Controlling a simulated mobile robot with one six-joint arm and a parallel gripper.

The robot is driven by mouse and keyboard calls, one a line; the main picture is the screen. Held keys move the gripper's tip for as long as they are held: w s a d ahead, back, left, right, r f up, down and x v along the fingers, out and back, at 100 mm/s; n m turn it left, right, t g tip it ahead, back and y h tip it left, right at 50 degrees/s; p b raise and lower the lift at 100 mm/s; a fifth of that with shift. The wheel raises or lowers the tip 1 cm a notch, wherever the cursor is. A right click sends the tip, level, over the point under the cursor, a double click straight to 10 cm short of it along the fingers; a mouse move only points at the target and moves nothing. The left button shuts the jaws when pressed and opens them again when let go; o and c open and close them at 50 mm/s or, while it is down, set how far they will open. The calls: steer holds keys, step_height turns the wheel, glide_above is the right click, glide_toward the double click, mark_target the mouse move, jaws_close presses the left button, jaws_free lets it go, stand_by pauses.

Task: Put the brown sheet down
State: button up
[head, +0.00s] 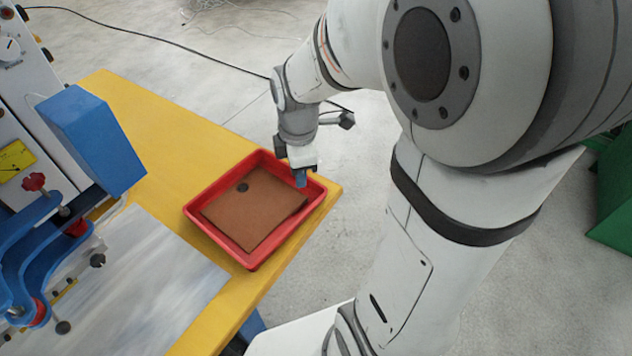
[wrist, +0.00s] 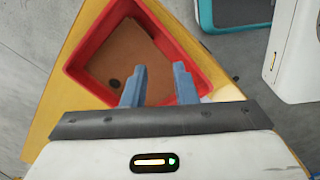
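The brown sheet (head: 252,212) lies inside a red tray (head: 257,265) on the yellow table. It is flat or nearly so, with a small dark round spot near its far left part. The sheet (wrist: 128,55) and the tray (wrist: 76,62) also show in the wrist view. My gripper (head: 300,179) is over the tray's right end, near the sheet's right corner. In the wrist view my gripper (wrist: 160,82) has its two blue fingers apart, with nothing between them. Whether a fingertip touches the sheet or tray cannot be told.
The yellow table (head: 140,120) ends just right of the tray. A grey metal plate (head: 150,275) lies left of the tray. A machine with blue parts (head: 92,140) stands at the left. A cable runs across the floor behind. A green object (head: 612,190) is at the right edge.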

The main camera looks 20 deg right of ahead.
steer(key=s+r+m, duration=0.3)
steer(key=s+m, duration=0.2)
steer(key=m, duration=0.3)
steer(key=s+r+m+t, duration=0.1)
steer(key=s+r+m, duration=0.2)
steer(key=s+m, duration=0.2)
steer(key=m, duration=0.3)
steer(key=shift+d+m+t, duration=0.3)
steer(key=shift+d, duration=0.05)
steer(key=shift+r+p, duration=0.7)
